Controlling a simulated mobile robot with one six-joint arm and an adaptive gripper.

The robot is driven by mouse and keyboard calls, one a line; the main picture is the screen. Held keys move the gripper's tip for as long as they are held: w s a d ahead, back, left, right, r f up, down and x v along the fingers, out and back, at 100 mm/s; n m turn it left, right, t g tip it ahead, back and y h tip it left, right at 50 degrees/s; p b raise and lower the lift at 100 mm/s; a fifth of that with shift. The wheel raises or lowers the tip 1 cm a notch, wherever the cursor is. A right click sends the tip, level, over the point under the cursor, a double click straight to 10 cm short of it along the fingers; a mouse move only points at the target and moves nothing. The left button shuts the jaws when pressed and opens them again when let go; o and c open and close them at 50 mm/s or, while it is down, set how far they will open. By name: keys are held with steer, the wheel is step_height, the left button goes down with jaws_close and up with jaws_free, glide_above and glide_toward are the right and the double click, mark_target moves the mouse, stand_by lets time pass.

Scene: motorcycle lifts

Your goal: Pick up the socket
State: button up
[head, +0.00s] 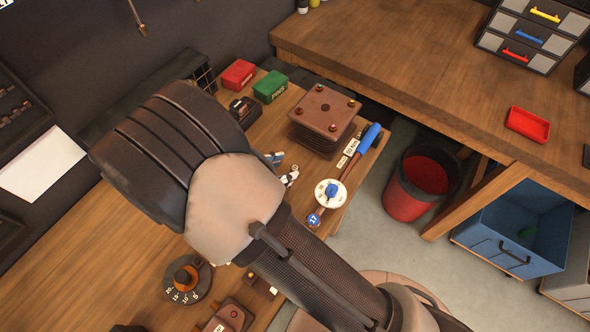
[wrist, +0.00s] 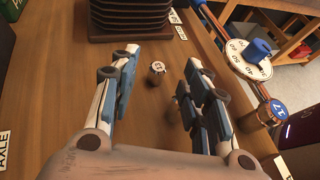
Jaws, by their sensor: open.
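A small round socket (wrist: 157,68) with a pale marked top stands upright on the wooden bench in the wrist view. It shows in the gap between the fingertips of my gripper (wrist: 160,60), apart from both. My gripper is open, with nothing held. In the head view its fingertips (head: 283,168) show past my dark arm, and I cannot make out the small socket there. A second piece with a blue "17" top (wrist: 277,107) stands to the right of the right finger. It also shows in the head view (head: 313,219).
A stack of dark plates (head: 324,112) stands beyond the fingers. To the right lies a blue-handled wrench (head: 370,138) with a white numbered dial (head: 330,192). Red (head: 238,75) and green (head: 270,86) boxes sit at the back. A red bin (head: 408,203) stands on the floor.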

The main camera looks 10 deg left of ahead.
mark_target(292, 170)
steer(key=w+d+f, duration=0.1)
steer(key=w+d+f+b, duration=0.1)
steer(key=shift+d+f, duration=0.3)
steer(key=shift+f, duration=0.1)
steer(key=shift+w, duration=0.25)
steer(key=shift+s+a+r, duration=0.1)
steer(key=shift+s+a, duration=0.05)
steer(key=shift+c, duration=0.2)
steer(key=shift+r, duration=0.1)
jaws_close()
